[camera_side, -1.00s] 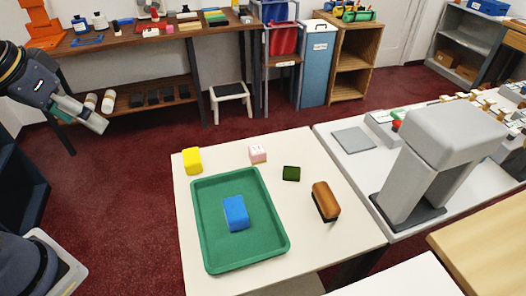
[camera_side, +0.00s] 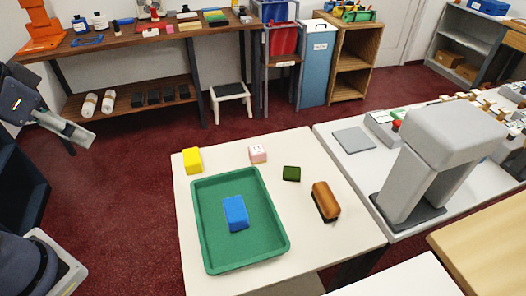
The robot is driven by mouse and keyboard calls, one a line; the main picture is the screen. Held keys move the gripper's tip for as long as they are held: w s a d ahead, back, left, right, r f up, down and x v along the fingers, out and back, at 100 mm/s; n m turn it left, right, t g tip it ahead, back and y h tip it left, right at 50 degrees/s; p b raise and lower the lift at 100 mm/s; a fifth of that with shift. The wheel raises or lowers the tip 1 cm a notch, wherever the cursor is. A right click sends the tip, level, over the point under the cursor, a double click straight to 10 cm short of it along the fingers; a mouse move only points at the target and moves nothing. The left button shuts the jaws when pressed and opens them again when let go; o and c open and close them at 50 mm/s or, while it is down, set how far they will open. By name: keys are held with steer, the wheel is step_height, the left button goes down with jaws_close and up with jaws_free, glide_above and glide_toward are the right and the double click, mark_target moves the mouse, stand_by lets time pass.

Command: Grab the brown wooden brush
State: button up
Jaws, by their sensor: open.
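The brown wooden brush (camera_side: 325,199) lies on the right part of the white table, with its dark bristle side showing along its left and lower edge. It is to the right of the green tray (camera_side: 275,246) and apart from it. My gripper (camera_side: 88,139) is at the far left of the side view, above the red floor and well away from the table. It is open, and I see nothing in it.
A blue block (camera_side: 235,213) lies in the tray. A yellow block (camera_side: 192,160), a pink block (camera_side: 258,153) and a dark green block (camera_side: 291,173) sit on the table behind it. A grey press-like machine (camera_side: 440,150) stands on the counter to the right.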

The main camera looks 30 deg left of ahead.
steer(key=shift+o, duration=0.8)
